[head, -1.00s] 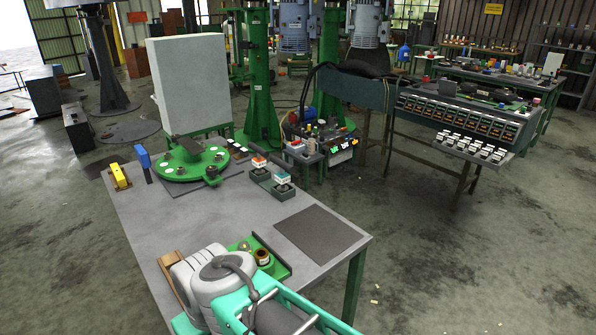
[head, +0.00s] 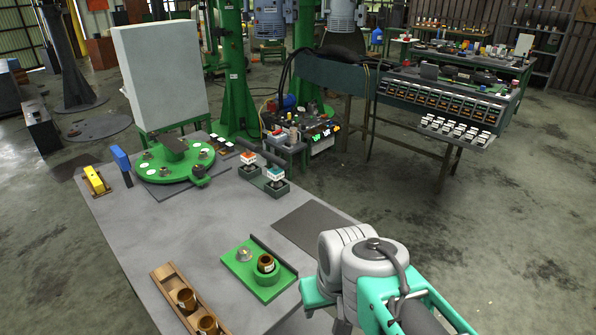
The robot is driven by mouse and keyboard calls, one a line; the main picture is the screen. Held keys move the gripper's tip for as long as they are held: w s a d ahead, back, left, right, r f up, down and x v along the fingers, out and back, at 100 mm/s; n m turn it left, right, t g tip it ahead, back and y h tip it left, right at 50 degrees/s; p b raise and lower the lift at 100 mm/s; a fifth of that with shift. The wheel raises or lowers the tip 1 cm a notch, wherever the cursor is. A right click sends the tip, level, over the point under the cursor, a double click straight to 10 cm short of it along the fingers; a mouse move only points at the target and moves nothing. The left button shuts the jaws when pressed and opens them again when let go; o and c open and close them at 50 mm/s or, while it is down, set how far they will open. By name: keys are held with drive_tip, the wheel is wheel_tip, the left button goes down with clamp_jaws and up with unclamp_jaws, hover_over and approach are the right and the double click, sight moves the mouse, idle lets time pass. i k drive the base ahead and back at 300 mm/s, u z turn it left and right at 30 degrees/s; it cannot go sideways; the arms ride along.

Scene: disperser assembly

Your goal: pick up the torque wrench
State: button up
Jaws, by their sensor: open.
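I cannot surely tell which item is the torque wrench. A blue upright piece with a dark lower part (head: 121,163) stands at the table's left edge. Beside it a yellow block-like tool (head: 95,180) lies in a wooden holder. My arm's grey and teal joints fill the lower right of the head view, over the table's right side. My gripper's fingertips do not show; they are hidden behind the arm or below the picture.
The grey table (head: 185,235) bears a round green fixture (head: 160,175), two green cradles, a dark mat (head: 300,222), a green plate (head: 240,262) with brass-coloured parts, and a wooden tray (head: 165,270) with cups. Bare tabletop lies between them.

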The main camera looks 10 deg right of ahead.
sight(274, 173)
drive_tip(key=z, duration=1.7)
drive_tip(key=i, duration=3.75)
drive_tip(key=z, duration=2.8)
drive_tip(key=k, duration=2.2)
